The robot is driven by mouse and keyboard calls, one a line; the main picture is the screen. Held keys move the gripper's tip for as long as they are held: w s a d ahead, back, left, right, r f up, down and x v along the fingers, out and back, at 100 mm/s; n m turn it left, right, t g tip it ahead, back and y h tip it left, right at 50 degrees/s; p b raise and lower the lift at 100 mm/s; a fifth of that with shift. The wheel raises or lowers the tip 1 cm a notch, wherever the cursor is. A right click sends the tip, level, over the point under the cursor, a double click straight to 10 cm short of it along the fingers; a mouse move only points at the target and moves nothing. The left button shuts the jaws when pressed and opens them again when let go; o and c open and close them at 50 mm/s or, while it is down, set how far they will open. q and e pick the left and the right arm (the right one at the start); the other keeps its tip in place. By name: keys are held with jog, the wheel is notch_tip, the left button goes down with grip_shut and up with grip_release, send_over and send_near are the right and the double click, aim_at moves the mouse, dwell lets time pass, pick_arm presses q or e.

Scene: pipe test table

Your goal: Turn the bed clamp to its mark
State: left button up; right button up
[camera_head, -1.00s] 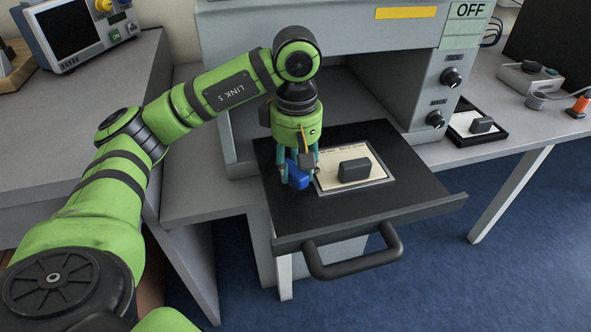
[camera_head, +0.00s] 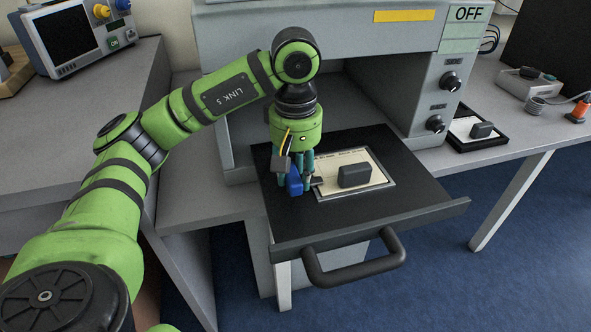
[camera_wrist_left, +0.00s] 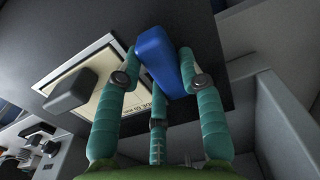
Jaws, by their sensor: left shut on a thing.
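The bed clamp shows as a blue handle (camera_head: 294,183) at the left side of the pulled-out black bed. It is also large in the left wrist view (camera_wrist_left: 163,62). My left gripper (camera_head: 296,178) points down and is shut on the blue handle; in the left wrist view its teal fingers (camera_wrist_left: 160,80) stand on both sides of it. The fingers hide part of the handle and its base. I cannot make out the clamp's mark. My right gripper is not in view.
A dark grey block (camera_head: 354,173) sits on a pale framed plate (camera_head: 377,182), right of the clamp. The bed (camera_head: 290,222) has a front handle (camera_head: 355,268). The machine housing (camera_head: 330,30) rises behind my gripper. A black tray (camera_head: 463,143) lies on the right bench.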

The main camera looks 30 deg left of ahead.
aim_at(296, 172)
pick_arm(q)
jog(key=o, duration=1.2)
jog(key=shift+c, duration=0.2)
notch_tip(296, 172, up, 12)
dwell(0.3)
